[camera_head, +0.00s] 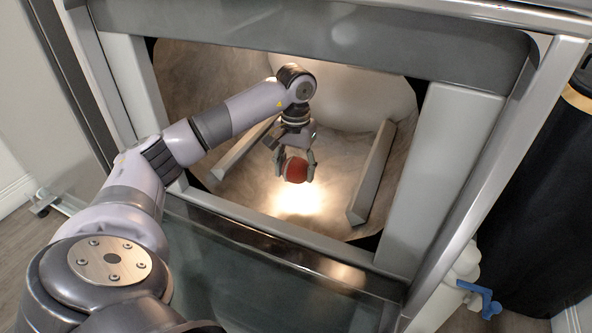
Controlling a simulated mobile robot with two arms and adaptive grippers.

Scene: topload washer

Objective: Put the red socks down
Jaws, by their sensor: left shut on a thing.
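The red socks (296,170) show as a small, round red bundle between the fingers of my left gripper (295,165). The gripper is shut on them and points down inside the washer's lit drum (345,195). The bundle hangs over a bright patch of light in the drum; I cannot tell whether it touches the drum's surface. My left arm reaches in from the left through the opening. My right gripper is not in view.
The washer's grey frame (448,170) borders the opening on all sides. Slanted bars (372,175) stand inside the drum. A dark glass panel (250,265) lies below the opening. A black cylindrical bin (545,200) stands at right, near a blue valve handle (483,298).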

